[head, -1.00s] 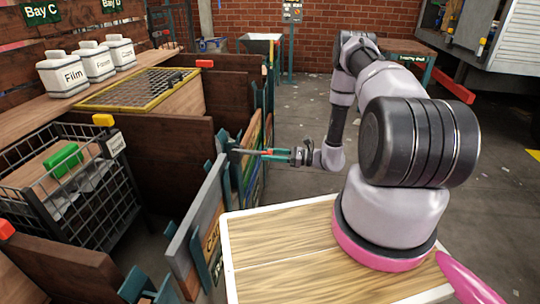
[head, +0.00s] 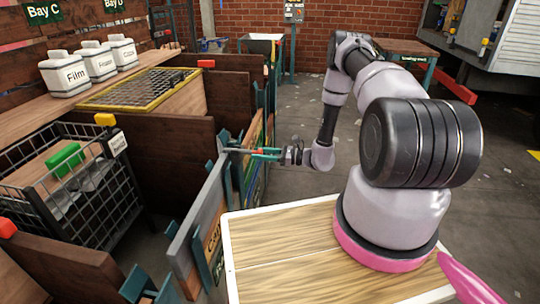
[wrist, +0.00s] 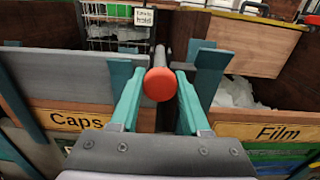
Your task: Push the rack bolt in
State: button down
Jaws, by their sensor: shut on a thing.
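The rack bolt (head: 234,150) is a thin grey rod with a red knob, at the teal posts of the rack in the middle of the head view. In the wrist view its round red knob (wrist: 160,84) faces me, and the grey rod runs away behind it between two teal posts. My gripper (head: 258,153) reaches in from the right with teal fingers. In the wrist view the fingers (wrist: 158,80) are shut on the bolt, one on each side just behind the knob. The far end of the rod is partly hidden.
Grey and wooden panels labelled Caps (wrist: 75,118) and Film (wrist: 278,133) flank the bolt. A wire crate (head: 130,205) with a green object stands behind the rack at left. White containers (head: 66,76) line the shelf. Open floor lies behind my arm.

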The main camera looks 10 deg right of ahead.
aim_at(252, 150)
jog(key=shift+x, duration=1.55)
jog(key=shift+c, duration=1.9)
grip_release()
jog(key=v, duration=1)
jog(key=shift+d, duration=0.3)
jog(key=shift+s, duration=0.1)
jog(key=shift+r, duration=0.1)
